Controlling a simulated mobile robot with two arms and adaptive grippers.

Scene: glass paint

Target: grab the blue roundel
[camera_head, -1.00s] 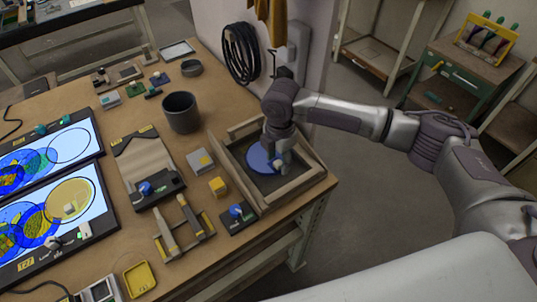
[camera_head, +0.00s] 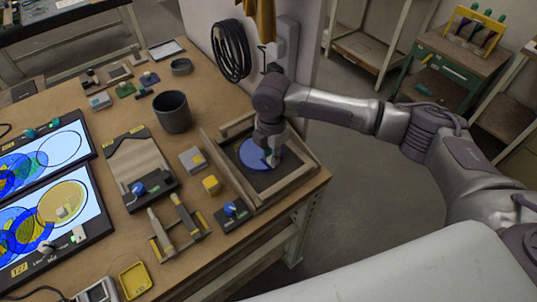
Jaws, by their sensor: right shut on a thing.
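The blue roundel (camera_head: 250,152) is a flat blue disc inside the wooden-framed tray (camera_head: 297,186) at the table's right edge. My right gripper (camera_head: 272,160) points down over the disc's right part, with its fingers shut on it. The fingers hide part of the disc, and I cannot tell whether it is clear of the tray's dark floor. My left gripper is not in view.
A dark cup (camera_head: 172,113) stands left of the tray. A grey block (camera_head: 192,160), a yellow block (camera_head: 211,185) and a blue-knobbed device (camera_head: 231,212) sit close to the tray's left side. Lit panels (camera_head: 75,205) lie at the left.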

